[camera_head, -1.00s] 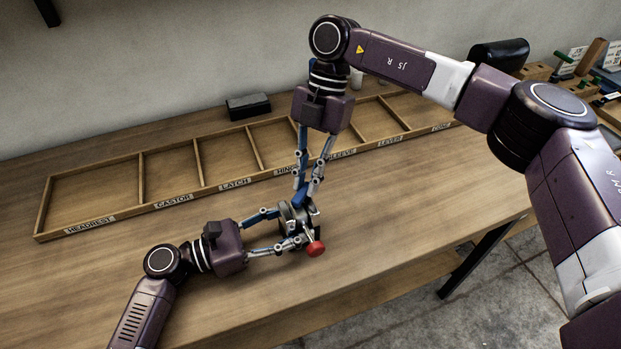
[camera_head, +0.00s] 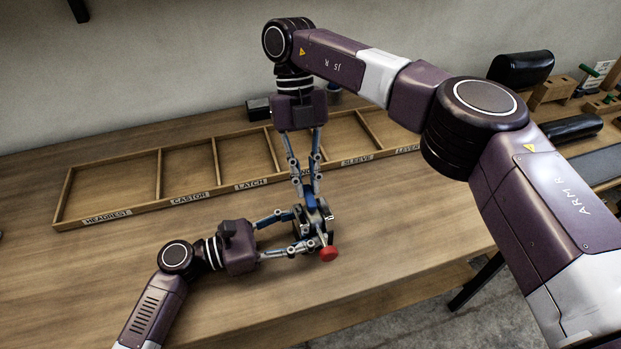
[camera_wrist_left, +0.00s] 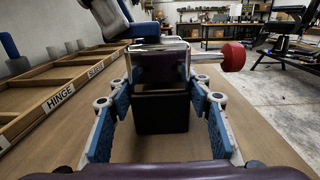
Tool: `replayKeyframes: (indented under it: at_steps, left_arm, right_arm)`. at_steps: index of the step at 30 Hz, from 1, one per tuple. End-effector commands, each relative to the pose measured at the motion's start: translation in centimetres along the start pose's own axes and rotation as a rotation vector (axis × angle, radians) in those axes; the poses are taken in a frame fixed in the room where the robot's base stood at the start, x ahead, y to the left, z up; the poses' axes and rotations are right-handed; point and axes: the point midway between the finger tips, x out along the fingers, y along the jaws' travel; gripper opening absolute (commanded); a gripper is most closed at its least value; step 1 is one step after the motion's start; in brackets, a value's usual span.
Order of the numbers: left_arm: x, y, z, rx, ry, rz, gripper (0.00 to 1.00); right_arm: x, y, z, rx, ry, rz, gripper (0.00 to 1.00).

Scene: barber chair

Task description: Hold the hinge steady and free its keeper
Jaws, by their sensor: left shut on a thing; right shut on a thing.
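The hinge (camera_head: 322,217) is a dark and metallic piece with a red knob (camera_head: 328,254) on a short rod at its front side. It is held over the bench, in front of the tray. My left gripper (camera_head: 305,232) comes from the left and is shut on the hinge body. In the left wrist view the body shows as a shiny block over a black block (camera_wrist_left: 162,114) between the blue finger pads, with the red knob (camera_wrist_left: 233,56) to the right. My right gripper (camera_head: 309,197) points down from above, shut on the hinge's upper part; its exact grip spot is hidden.
A wooden compartment tray (camera_head: 112,217) with labels such as HEADREST, CASTOR and LATCH runs along the back of the bench (camera_head: 130,265). A dark block (camera_head: 259,109) lies behind it. The bench front is clear. Black padded pieces (camera_head: 521,67) are at the right.

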Motion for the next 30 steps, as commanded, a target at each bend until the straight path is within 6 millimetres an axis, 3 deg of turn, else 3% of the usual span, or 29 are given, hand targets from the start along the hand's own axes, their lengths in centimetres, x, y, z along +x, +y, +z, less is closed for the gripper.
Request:
replayKeyframes:
  at_steps: [23,24,28,30]
  left_arm:
    - [0.03,-0.12,-0.06,-0.002,0.001,-0.003,0.01]
    - [0.03,-0.12,-0.06,-0.002,0.001,-0.003,0.01]
    - [0.03,-0.12,-0.07,-0.002,0.001,-0.003,0.01]
    - [0.02,-0.12,-0.07,-0.002,0.001,-0.003,0.01]
  right_arm:
    - [-0.1,0.42,-0.02,-0.092,-0.001,-0.037,0.0]
    - [-0.1,0.42,-0.02,-0.092,-0.001,-0.037,0.17]
    - [-0.07,0.41,-0.02,-0.091,-0.001,-0.037,0.3]
    - [-0.05,0.41,-0.02,-0.091,0.0,-0.037,0.3]
